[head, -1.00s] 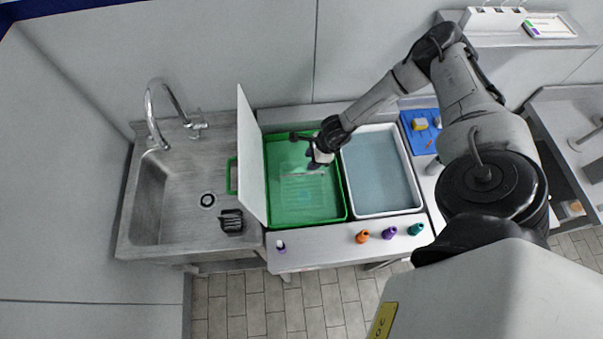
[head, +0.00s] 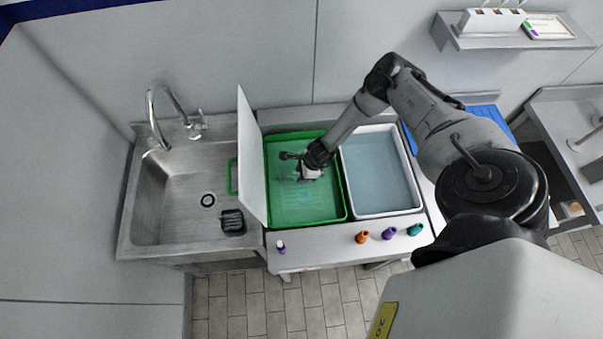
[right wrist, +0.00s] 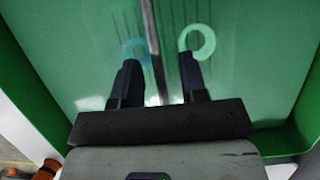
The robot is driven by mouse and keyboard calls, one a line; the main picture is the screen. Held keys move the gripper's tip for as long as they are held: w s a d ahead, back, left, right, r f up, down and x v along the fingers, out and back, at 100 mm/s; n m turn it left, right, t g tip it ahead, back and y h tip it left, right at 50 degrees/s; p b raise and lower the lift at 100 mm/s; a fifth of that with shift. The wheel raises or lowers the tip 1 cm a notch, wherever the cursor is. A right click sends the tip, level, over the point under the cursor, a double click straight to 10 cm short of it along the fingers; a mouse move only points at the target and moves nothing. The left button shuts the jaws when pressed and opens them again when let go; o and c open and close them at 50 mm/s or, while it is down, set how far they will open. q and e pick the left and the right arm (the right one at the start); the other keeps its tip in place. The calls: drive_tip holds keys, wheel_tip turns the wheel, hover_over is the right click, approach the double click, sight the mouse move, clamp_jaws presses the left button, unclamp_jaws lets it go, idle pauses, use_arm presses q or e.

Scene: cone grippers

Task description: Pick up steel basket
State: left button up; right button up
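My right gripper (head: 284,167) is over the green tub (head: 306,215), coming in from the right. In the right wrist view its two dark fingers (right wrist: 160,85) are apart. A thin grey bar (right wrist: 152,45) runs lengthwise between them, touching neither as far as I can see. It may be part of the steel basket, but I cannot tell for sure. No clear outline of the basket shows in the head view. A pale ring (right wrist: 197,42) shows beyond the right finger in the wrist view, and a fainter bluish one beyond the left. My left gripper is not in view.
A white upright panel (head: 249,150) stands along the tub's left side, beside the sink (head: 170,200). A white tub of bluish liquid (head: 380,180) is on the right. Small orange (head: 362,237), purple (head: 389,233) and teal (head: 415,229) pieces line the front ledge.

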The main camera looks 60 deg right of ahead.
drive_tip(key=shift+f, duration=0.4)
idle(0.6)
clamp_jaws()
idle(0.4)
drive_tip(key=shift+w, duration=0.1)
